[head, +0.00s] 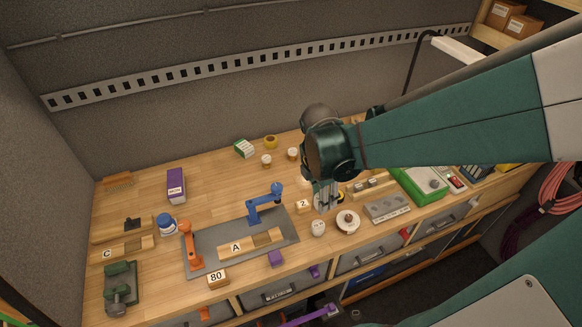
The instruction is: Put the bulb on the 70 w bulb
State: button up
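My gripper (325,197) points down over the right-middle of the workbench, beside the block marked 2. Its fingers are small and partly hidden by my wrist, so I cannot tell whether they are open or shut or hold anything. A small white rounded object (318,228), possibly a bulb, stands on the bench just in front of the gripper. To its right is a white round dish-like piece (347,221) with a darker knob in its middle. Two small white-topped pieces (266,160) (292,153) stand farther back. No 70 W marking is readable.
A grey mat (215,262) holds an orange arm model (190,246), a blue arm model (264,204) and a wooden block marked A (236,247). Right of the gripper are a grey block with holes (387,207) and a green case (420,185).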

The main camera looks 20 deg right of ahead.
jog(key=shift+f, duration=0.1)
send_over(320, 224)
jog(key=shift+s+a+f, duration=0.1)
jog(key=shift+a+f, duration=0.05)
jog(key=shift+f, duration=1.4)
jog(key=shift+a+f, duration=0.15)
jog(key=shift+f, duration=1.35)
jog(key=shift+f, duration=0.1)
jog(key=shift+f, duration=1.8)
jog(key=shift+f+b, duration=0.15)
jog(key=shift+b, duration=0.35)
jog(key=o, duration=0.9)
jog(key=shift+r, duration=0.35)
jog(key=shift+s+a+r+p, duration=0.1)
jog(key=shift+a+r+p, duration=0.15)
jog(key=shift+r, duration=1.7)
jog(key=shift+w+a+r+p, duration=0.1)
jog(key=shift+a+r+p, duration=0.15)
jog(key=shift+r, duration=1.65)
jog(key=shift+s+a+r+p, duration=0.15)
jog(key=shift+a+r, duration=0.1)
jog(key=shift+r, duration=1.7)
